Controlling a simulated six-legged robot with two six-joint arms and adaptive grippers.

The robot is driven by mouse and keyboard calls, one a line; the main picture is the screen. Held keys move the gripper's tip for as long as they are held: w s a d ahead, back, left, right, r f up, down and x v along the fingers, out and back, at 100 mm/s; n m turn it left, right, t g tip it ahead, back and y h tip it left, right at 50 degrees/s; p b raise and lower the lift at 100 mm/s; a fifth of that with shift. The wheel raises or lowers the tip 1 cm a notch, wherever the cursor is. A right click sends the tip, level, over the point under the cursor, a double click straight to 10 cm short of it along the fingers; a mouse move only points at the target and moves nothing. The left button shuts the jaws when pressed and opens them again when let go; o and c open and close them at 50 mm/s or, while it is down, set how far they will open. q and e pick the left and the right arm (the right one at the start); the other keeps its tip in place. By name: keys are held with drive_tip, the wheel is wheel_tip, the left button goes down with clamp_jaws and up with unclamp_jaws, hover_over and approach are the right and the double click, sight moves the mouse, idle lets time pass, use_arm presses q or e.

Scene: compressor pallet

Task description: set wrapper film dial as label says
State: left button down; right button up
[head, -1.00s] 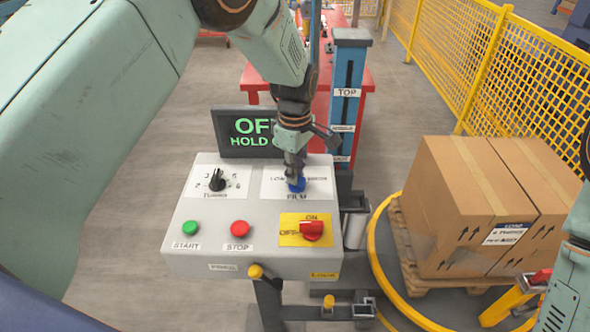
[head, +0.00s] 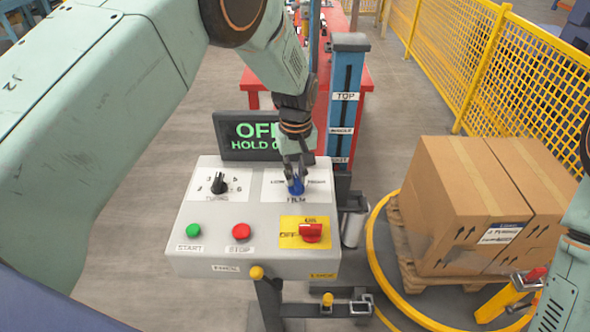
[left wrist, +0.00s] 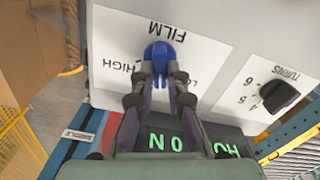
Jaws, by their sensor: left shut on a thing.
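The blue film dial (head: 296,186) sits on the white FILM plate (head: 318,190) at the upper right of the grey control box. My left gripper (head: 295,174) comes down on it from above. In the left wrist view, its two fingers (left wrist: 160,78) are shut on either side of the blue dial (left wrist: 158,54). LOW and HIGH show upside down on the plate there, partly hidden by the fingers. I cannot tell where the dial points. The load label (head: 504,233) is on the cardboard box (head: 455,215); its small print is hard to read. My right gripper is out of view.
The black turns dial (head: 219,183) is left of the film plate. Green start (head: 193,231) and red stop (head: 240,231) buttons and a red switch (head: 312,232) sit below. A partly hidden screen (head: 240,135) reads OFF, HOLD. A blue post (head: 347,110) stands behind.

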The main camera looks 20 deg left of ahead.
sight(296, 179)
use_arm(q)
drive_tip(key=shift+s+d+f+m+p, duration=0.1)
drive_tip(key=shift+s+f+m+p, duration=0.05)
drive_tip(key=shift+m, duration=0.6)
drive_tip(key=shift+s+f+m+p, duration=0.1)
drive_tip(key=shift+f+m+p, duration=0.05)
drive_tip(key=shift+m, duration=0.6)
drive_tip(key=c, duration=1.7)
unclamp_jaws()
drive_tip(key=o, duration=0.4)
drive_tip(key=shift+w, duration=0.25)
drive_tip(key=shift+c, duration=0.2)
drive_tip(key=shift+r, duration=0.1)
drive_tip(key=shift+r, duration=0.15)
wheel_tip(296, 179, up, 12)
